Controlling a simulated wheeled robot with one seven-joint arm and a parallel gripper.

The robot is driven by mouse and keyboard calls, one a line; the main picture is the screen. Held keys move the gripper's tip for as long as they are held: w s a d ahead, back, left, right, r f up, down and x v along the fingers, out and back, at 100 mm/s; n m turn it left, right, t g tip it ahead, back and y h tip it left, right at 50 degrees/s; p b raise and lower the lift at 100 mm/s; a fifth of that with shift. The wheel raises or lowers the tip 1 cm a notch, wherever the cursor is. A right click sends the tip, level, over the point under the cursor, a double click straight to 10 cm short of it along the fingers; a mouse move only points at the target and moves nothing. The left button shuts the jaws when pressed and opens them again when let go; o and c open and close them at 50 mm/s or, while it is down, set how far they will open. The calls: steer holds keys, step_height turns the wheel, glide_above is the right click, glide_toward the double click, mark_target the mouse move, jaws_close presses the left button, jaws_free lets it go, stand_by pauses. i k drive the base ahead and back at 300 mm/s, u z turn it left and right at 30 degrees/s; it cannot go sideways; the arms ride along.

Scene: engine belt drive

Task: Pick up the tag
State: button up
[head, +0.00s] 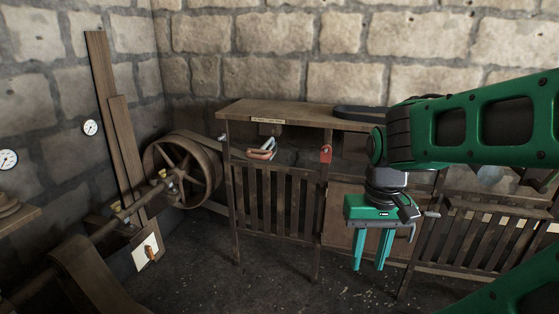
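A small red tag (326,153) hangs on the front post of the wooden bench, just below its top board. It may be a lockout tag with a shackle; it is too small to read. My gripper (371,267) points down, to the right of the tag and lower in the picture. Its two teal fingers are apart with nothing between them. The tag is fully in view and is not touched by the gripper.
The wooden bench (270,110) with slatted front stands against the stone wall. A red-and-white object (262,150) sits in its opening. A belt wheel (182,170) and shaft stand at left. A slatted rack (480,240) is at right. The floor in front shows free room.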

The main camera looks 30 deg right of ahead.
mark_target(326, 158)
steer(key=u, duration=1.4)
steer(key=k, duration=1.55)
steer(key=z, duration=1.75)
steer(key=i, duration=1.65)
steer(key=u, duration=0.05)
